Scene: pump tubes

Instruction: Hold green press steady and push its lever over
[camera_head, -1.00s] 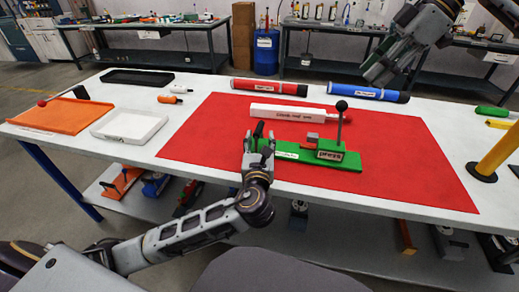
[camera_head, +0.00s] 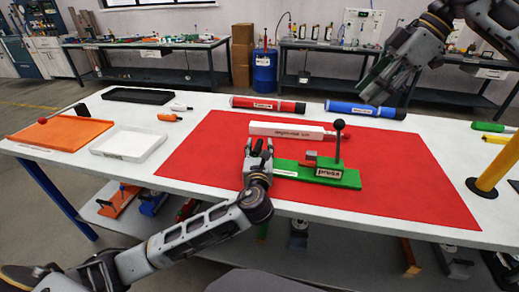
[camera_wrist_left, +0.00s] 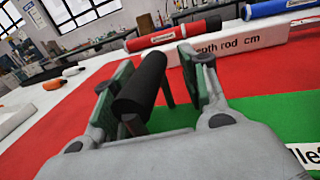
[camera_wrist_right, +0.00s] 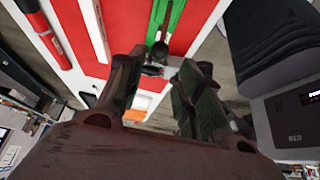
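The green press (camera_head: 345,179) lies on the red mat, its lever with a black ball knob (camera_head: 339,124) standing upright near its right end. My left gripper (camera_head: 258,146) is at the press's left end. In the left wrist view, the black handle (camera_wrist_left: 143,85) stands between the fingers of my left gripper (camera_wrist_left: 160,92), with a gap visible on the right, so they look open around it. My right gripper (camera_head: 376,88) is raised beyond the press, to the right of the knob. In the right wrist view, its fingers (camera_wrist_right: 158,92) are apart and empty, and the knob (camera_wrist_right: 160,50) shows beyond them.
A white depth rod box (camera_head: 286,131) lies on the red mat (camera_head: 410,190) behind the press. A red tube (camera_head: 262,103) and a blue tube (camera_head: 362,110) lie along the back. A yellow post (camera_head: 496,165) stands at the right. Orange and white trays (camera_head: 130,139) are at the left.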

